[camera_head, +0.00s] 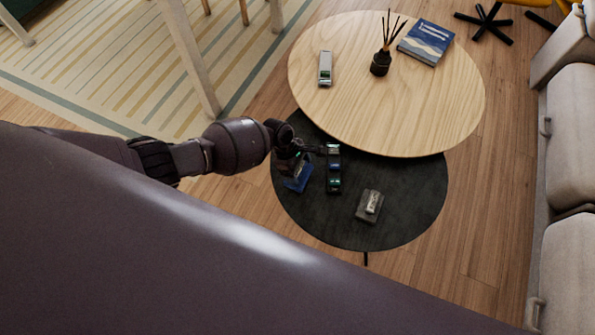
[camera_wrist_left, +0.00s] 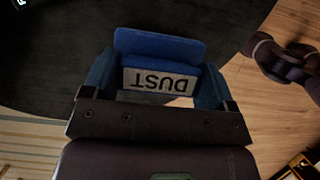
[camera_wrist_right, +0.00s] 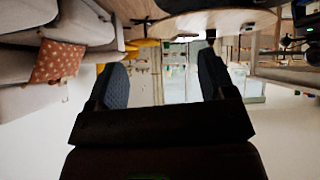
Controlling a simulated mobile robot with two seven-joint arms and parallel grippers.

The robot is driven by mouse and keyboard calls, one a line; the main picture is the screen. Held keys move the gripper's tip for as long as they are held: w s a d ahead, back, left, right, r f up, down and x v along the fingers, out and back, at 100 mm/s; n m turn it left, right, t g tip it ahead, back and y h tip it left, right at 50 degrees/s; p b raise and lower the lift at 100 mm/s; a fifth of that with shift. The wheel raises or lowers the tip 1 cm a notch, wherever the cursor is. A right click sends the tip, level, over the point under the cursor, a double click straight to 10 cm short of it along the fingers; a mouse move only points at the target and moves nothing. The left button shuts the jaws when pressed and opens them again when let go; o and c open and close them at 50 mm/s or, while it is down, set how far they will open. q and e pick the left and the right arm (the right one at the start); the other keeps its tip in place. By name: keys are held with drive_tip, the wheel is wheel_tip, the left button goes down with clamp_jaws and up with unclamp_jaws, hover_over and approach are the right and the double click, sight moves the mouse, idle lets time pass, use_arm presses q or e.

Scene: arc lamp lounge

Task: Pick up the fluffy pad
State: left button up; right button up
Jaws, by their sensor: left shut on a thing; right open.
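The fluffy pad (camera_wrist_left: 160,46) is a blue block with a pale label reading "DUST", upside down in the left wrist view. My left gripper (camera_wrist_left: 155,78) is shut on it, one finger on each side. In the head view the blue pad (camera_head: 297,180) shows below my left gripper (camera_head: 298,160), at the left edge of the dark round table (camera_head: 412,205). I cannot tell whether it touches the tabletop. My right gripper (camera_wrist_right: 155,82) is open and empty in the right wrist view, facing the room; it is not in the head view.
Right beside the pad is a narrow dark item (camera_head: 334,168). A grey block with a pale top (camera_head: 369,205) lies further right. The higher wooden table (camera_head: 440,105) holds a small device (camera_head: 325,68), reed diffuser (camera_head: 381,63) and blue book (camera_head: 426,42). A sofa (camera_head: 570,140) stands right.

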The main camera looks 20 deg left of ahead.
use_arm(q)
drive_tip(key=r+p, duration=0.1)
drive_tip(key=r, duration=0.1)
drive_tip(key=r+p, duration=0.1)
drive_tip(key=r, duration=0.2)
drive_tip(key=r+p, duration=0.1)
drive_tip(key=r, duration=0.2)
drive_tip(key=shift+w+r, duration=0.2)
drive_tip(key=shift+w, duration=0.15)
wheel_tip(320, 180, up, 10)
drive_tip(key=p, duration=0.4)
drive_tip(key=shift+s+f, duration=0.2)
drive_tip(key=shift+s, duration=0.1)
use_arm(e)
wheel_tip(320, 180, up, 7)
drive_tip(key=t, duration=0.1)
drive_tip(key=shift+w+a, duration=0.2)
drive_tip(key=shift+w, duration=0.05)
drive_tip(key=shift+d, duration=0.1)
